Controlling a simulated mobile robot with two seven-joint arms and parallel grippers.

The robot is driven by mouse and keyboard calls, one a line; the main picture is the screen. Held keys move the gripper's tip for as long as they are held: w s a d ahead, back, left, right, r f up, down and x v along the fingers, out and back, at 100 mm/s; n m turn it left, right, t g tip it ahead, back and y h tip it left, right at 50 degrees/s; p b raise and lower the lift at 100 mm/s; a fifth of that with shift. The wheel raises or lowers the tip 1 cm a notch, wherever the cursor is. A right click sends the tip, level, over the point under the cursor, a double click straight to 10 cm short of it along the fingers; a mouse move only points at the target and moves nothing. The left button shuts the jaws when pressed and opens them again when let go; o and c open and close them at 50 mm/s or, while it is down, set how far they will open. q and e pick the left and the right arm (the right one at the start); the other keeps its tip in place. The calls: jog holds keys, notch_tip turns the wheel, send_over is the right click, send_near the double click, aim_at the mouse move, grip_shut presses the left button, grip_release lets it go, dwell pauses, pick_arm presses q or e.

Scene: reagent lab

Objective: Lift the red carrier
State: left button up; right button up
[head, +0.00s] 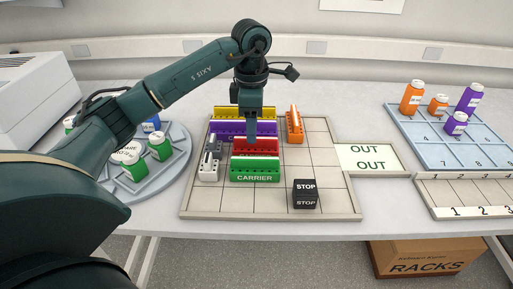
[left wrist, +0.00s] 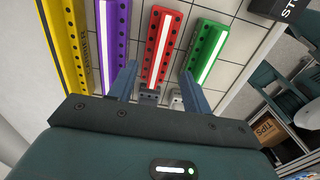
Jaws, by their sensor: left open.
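The red carrier (head: 262,147) stands on the tiled tray (head: 330,165) between the purple carrier (head: 265,128) and the green carrier (head: 256,170). In the left wrist view the red carrier (left wrist: 160,48) runs away from me, with its near end between my two fingers. My left gripper (head: 251,140) is pointed down above the carrier row, partly hiding the red and purple carriers. In the left wrist view my left gripper (left wrist: 156,82) is open and empty, its blue fingers set apart on either side of the red carrier. My right gripper shows in neither view.
A yellow carrier (head: 230,112) stands behind the purple one. Grey and white pieces (head: 210,165) stand left of the row. An orange carrier (head: 294,126) and a black STOP block (head: 305,194) are to the right. The OUT area (head: 373,173) is clear.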

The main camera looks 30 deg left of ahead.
aim_at(256, 146)
pick_arm(q)
jog(key=shift+w+d+f+p, duration=0.15)
jog(key=shift+w+f+p, duration=0.1)
jog(key=shift+f, duration=1.55)
jog(key=shift+w+d+f+p, duration=0.1)
jog(key=shift+f+p, duration=0.15)
jog(key=shift+f, duration=1.5)
jog(key=shift+c, duration=0.4)
jog(key=c, duration=0.7)
jog(key=shift+r, duration=0.1)
